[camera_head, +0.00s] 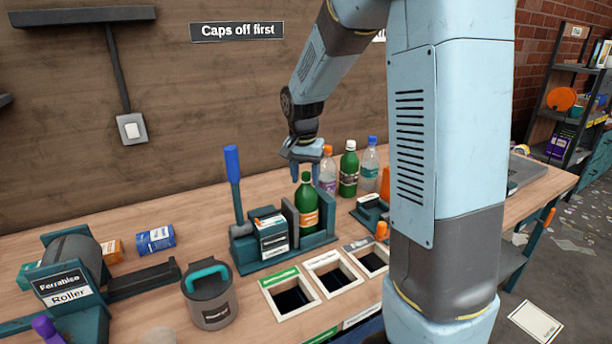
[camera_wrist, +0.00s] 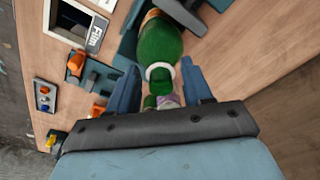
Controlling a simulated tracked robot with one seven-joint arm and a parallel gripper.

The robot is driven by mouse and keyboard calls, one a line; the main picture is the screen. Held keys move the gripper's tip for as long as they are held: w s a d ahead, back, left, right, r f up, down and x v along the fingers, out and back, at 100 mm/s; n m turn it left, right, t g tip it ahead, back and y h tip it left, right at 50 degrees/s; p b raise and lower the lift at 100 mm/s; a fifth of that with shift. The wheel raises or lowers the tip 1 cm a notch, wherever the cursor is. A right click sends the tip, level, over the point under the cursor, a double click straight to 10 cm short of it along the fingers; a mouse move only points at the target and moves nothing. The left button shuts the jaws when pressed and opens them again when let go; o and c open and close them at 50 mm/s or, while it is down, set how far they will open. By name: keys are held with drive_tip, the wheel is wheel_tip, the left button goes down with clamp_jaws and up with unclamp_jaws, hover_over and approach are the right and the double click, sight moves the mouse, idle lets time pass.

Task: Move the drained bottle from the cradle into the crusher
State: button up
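A green bottle (camera_head: 306,210) with an orange label stands upright between the plates of the teal crusher (camera_head: 290,262), which has a tall blue-handled lever (camera_head: 233,165). The bottle also shows in the wrist view (camera_wrist: 160,42), its neck pointing towards my gripper. My gripper (camera_head: 306,172) is over the bottle's top with its fingers apart. In the wrist view the two fingers (camera_wrist: 161,90) lie on either side of the neck, with gaps visible. A low teal holder (camera_head: 369,208) right of the crusher may be the cradle; it holds no bottle that I can see.
Several bottles, among them a green one with a white cap (camera_head: 349,170), stand behind to the right. Framed bin openings (camera_head: 284,274) lie in front. A grey lidded pot (camera_head: 209,300) and a roller (camera_head: 75,265) are at left. My arm hides part of the bench.

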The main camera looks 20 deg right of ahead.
drive_tip(key=shift+o, duration=0.3)
drive_tip(key=shift+r, duration=0.1)
wheel_tip(320, 180, up, 13)
drive_tip(key=s, duration=0.1)
drive_tip(key=s+n+t, duration=0.4)
drive_tip(key=s+n, duration=0.2)
drive_tip(key=s, duration=2)
drive_tip(key=shift+s+d+n+y, duration=0.2)
drive_tip(key=shift+d+n+y, duration=0.1)
drive_tip(key=shift+n+y, duration=0.1)
